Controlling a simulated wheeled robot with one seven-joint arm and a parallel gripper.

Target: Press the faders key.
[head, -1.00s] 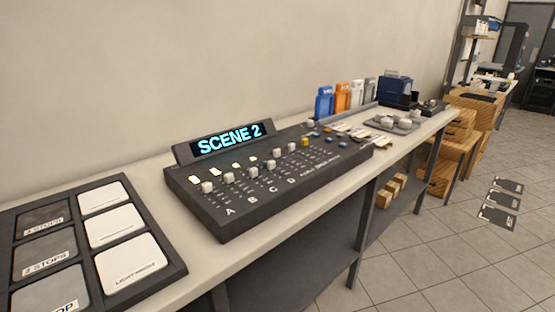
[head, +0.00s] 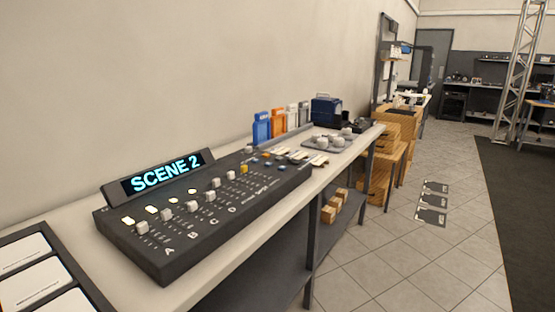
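The dark control console (head: 203,221) lies on the long bench, with a tilted display (head: 165,175) at its back reading "SCENE 2". Several pale fader knobs stand on it above the letters A, B, C and D. Small lit keys (head: 128,221) glow along its left and upper part. A yellow key (head: 242,169) and blue keys (head: 252,160) sit toward its far right end. The labels by these keys are too small to read, so I cannot tell which one is the faders key. My gripper is not in view.
A dark tray with white panels (head: 39,287) lies at the bench's near left. Wooden crates (head: 393,137) stand beyond.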

